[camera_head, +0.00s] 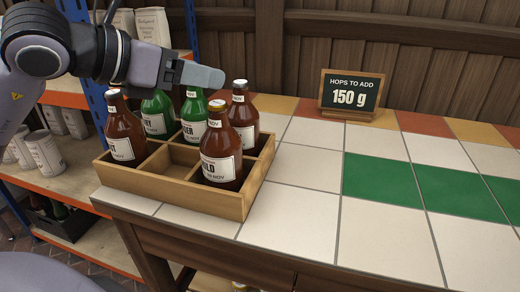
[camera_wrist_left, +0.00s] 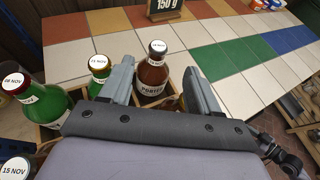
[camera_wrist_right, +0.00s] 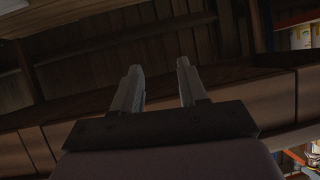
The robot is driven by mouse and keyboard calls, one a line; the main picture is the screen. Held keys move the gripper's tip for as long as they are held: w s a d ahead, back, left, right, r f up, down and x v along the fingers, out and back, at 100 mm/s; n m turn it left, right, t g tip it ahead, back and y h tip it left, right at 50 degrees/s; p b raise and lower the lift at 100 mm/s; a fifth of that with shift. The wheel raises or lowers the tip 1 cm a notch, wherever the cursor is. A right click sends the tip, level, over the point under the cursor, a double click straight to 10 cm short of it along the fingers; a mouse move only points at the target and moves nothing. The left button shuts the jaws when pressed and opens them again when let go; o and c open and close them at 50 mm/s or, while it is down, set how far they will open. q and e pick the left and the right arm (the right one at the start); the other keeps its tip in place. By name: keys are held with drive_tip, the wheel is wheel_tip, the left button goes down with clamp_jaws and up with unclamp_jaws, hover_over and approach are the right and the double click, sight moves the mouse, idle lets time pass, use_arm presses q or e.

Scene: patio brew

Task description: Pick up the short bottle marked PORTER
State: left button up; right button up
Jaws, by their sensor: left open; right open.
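The brown bottle marked PORTER (camera_wrist_left: 152,76) stands upright in the wooden crate in the left wrist view, its pale cap facing up. In the head view it seems to be the brown bottle (camera_head: 243,115) in the crate's back right corner; its label is turned partly away. My left gripper (camera_wrist_left: 158,70) is open and empty, with the bottle showing between its fingers. In the head view the left gripper (camera_head: 203,75) is above the back of the crate. My right gripper (camera_wrist_right: 159,68) is open and empty, away from the bottles, facing dark wood.
The crate (camera_head: 180,200) holds several other brown and green bottles and has an empty compartment in front. It stands at the left end of the tiled counter (camera_head: 375,230). A chalkboard sign (camera_head: 350,92) stands behind. Shelves (camera_head: 75,165) are at the left. The counter's right is clear.

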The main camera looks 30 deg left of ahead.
sight(234, 83)
use_arm(q)
drive_tip(key=p+x, duration=0.1)
drive_tip(key=x, duration=0.2)
drive_tip(key=shift+w+f+p, duration=0.1)
drive_tip(key=shift+p, duration=0.25)
drive_tip(key=p+x, duration=0.1)
drive_tip(key=x, duration=0.2)
drive_tip(key=shift+w, duration=0.2)
drive_tip(key=shift+w+d+f, duration=0.1)
drive_tip(key=shift+w+f, duration=0.2)
drive_tip(key=shift+w, duration=0.1)
use_arm(e)
drive_tip(key=shift+s+d+f+g+h, duration=0.15)
drive_tip(key=shift+s+d+f+h, duration=0.1)
drive_tip(key=shift+d, duration=0.25)
drive_tip(key=shift+s+d+f+g+h, duration=0.1)
drive_tip(key=shift+d+f+g+h, duration=0.1)
drive_tip(key=shift+d, duration=0.25)
